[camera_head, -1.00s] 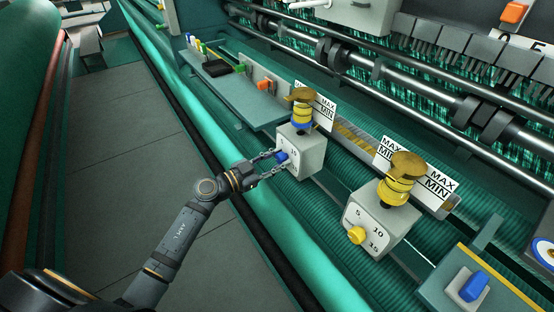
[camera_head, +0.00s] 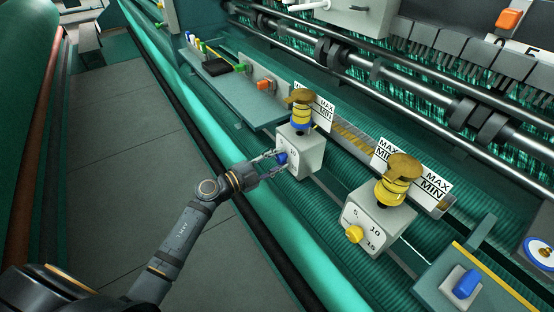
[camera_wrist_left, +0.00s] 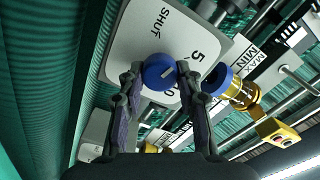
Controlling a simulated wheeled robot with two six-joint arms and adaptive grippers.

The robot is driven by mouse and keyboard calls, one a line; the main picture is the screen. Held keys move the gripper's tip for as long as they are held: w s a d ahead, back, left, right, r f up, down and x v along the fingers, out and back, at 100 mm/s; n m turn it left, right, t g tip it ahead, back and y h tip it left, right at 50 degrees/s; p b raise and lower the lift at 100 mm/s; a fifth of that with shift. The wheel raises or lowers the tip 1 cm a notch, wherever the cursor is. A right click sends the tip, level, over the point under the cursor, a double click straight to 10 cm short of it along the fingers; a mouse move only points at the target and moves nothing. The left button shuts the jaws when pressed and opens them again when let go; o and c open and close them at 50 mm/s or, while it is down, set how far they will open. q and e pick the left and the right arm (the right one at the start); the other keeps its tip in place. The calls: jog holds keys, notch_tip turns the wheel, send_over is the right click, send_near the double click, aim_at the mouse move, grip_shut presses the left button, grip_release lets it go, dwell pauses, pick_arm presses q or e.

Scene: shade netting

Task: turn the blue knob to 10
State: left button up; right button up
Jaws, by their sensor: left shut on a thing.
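The blue knob (camera_head: 282,158) sits on the front of a white dial box (camera_head: 309,155) on the machine. My left gripper (camera_head: 271,163) reaches it from the left and is shut on it. In the left wrist view the blue knob (camera_wrist_left: 156,72) is between the two fingertips (camera_wrist_left: 158,77). A short white line on its face slants up and to the right, roughly towards the 5. The dial face (camera_wrist_left: 135,40) shows SHUT and 5; the 10 is partly covered by a finger. My right gripper is not seen.
A similar box with a yellow knob (camera_head: 355,234) stands to the right, marked 5, 10 and 15. Brass-topped yellow stacks (camera_head: 398,178) with MIN/MAX plates rise from the boxes. A blue switch (camera_head: 467,283) is at lower right. The floor at left (camera_head: 125,150) is clear.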

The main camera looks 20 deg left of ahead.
pick_arm(q)
jog(key=m, duration=0.3)
jog(key=shift+f, duration=0.15)
jog(key=m+b, duration=0.1)
jog(key=m, duration=0.1)
jog(key=shift+f+m, duration=0.1)
jog(key=shift+m, duration=0.3)
jog(key=m+b, duration=0.3)
jog(key=m, duration=0.2)
jog(key=shift+f, duration=0.15)
jog(key=m+b, duration=0.4)
jog(key=m, duration=0.2)
jog(key=shift+f+m, duration=0.15)
jog(key=shift+m, duration=0.25)
jog(key=shift+w+a+m+b, duration=0.1)
jog(key=shift+m+b, duration=2.3)
jog(key=shift+m, duration=0.3)
jog(key=o, duration=1.1)
jog(key=shift+o, duration=0.2)
jog(key=shift+r, duration=0.2)
